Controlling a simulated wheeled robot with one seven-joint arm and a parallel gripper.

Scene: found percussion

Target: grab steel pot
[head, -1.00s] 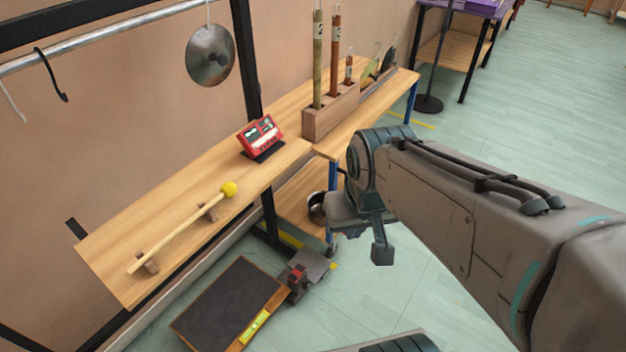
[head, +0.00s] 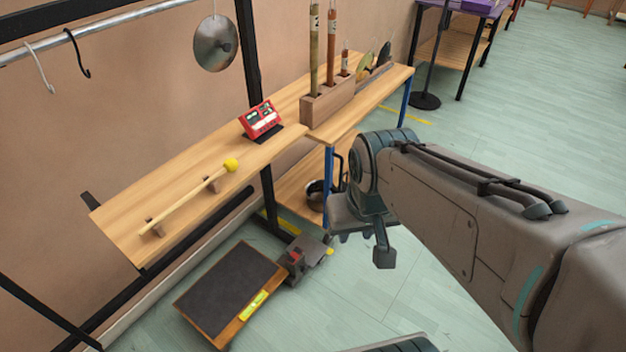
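A steel pot (head: 315,194) with a dark inside appears to be on the lower wooden shelf, below the bench. It is small in the head view and partly hidden by the bench leg and my arm. My gripper (head: 366,240) hangs at the end of my arm, to the right of the pot in the picture and apart from it.
The bench (head: 190,160) carries a mallet (head: 190,197), a red device (head: 260,120) and a wooden holder (head: 327,103) with tubes. A metal disc (head: 213,44) hangs above. A dark-topped board (head: 230,290) lies on the floor.

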